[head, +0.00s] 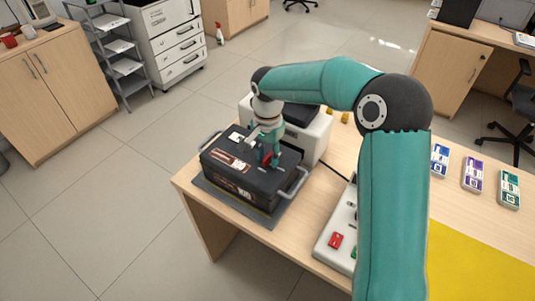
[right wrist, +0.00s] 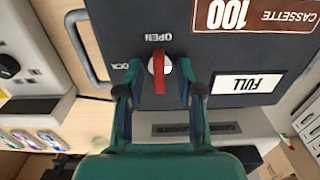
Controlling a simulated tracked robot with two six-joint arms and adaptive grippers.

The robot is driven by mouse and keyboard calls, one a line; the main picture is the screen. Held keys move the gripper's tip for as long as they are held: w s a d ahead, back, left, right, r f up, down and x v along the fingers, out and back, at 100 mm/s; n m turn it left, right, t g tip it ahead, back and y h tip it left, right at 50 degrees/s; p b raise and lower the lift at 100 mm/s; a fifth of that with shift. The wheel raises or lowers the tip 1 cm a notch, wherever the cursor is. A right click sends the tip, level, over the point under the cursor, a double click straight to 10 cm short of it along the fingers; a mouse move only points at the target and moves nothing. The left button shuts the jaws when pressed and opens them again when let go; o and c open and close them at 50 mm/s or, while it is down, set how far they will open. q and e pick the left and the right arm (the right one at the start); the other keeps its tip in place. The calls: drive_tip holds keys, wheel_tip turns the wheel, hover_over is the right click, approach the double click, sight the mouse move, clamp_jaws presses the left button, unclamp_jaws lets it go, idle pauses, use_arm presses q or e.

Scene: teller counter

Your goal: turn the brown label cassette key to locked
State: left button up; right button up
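The black cassette with the brown label (head: 233,188) sits on a dark mat at the counter's near left corner; its brown label reads "100 CASSETTE" in the right wrist view (right wrist: 255,14). Its red key (right wrist: 159,73) stands in a round pale lock on the cassette's top and lines up with the word OPEN (right wrist: 158,38). The word LOCK, partly hidden, is to the left in that view. My right gripper (right wrist: 159,70) is open, its fingers on either side of the key with gaps; in the head view the right gripper (head: 269,152) is over the cassette. My left gripper is not in view.
A pale machine (head: 316,140) stands right behind the cassette. A grey panel with a red button (head: 335,240) is to its right, partly behind my arm. Blue, purple (head: 473,174) and green packs and a yellow mat (head: 480,265) lie farther right. A metal handle (head: 295,184) sticks out from the cassette.

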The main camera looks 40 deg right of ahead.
clamp_jaws()
drive_tip(key=shift+n, duration=0.4)
drive_tip(key=n, duration=0.3)
drive_tip(key=shift+r, duration=0.1)
drive_tip(key=n, duration=0.5)
drive_tip(key=shift+p, duration=0.4)
drive_tip(key=n, duration=0.4)
drive_tip(key=shift+n+p, duration=0.3)
drive_tip(key=n, duration=0.4)
drive_tip(key=shift+n+p, duration=0.3)
drive_tip(key=shift+p, duration=0.05)
